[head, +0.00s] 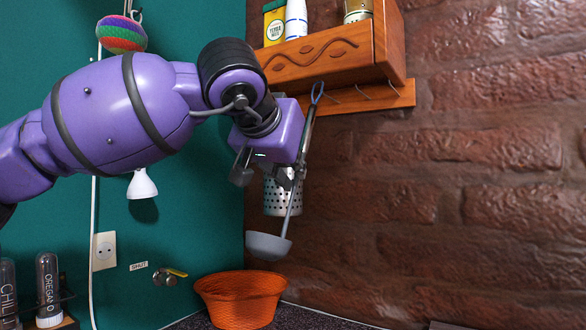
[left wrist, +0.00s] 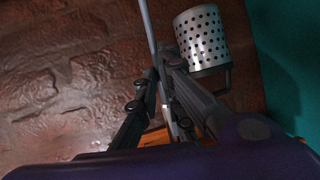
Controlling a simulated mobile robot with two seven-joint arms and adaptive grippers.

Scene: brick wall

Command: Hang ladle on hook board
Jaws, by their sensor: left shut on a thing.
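My left gripper (head: 290,177) is shut on the ladle's shaft. In the left wrist view, the grey shaft (left wrist: 148,25) runs up from between the fingers (left wrist: 158,78). The hook board (head: 402,96) is a wooden strip with several thin hooks under a shelf on the brick wall. The loop overlaps the board's left part; I cannot tell whether it touches a hook. My right gripper is not in view.
A perforated metal holder (head: 283,200) hangs behind the ladle and shows close to the fingers in the left wrist view (left wrist: 202,40). The carved wooden shelf (head: 325,55) holds bottles and a tin. An orange basket (head: 240,300) stands below the bowl. The brick wall at right is clear.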

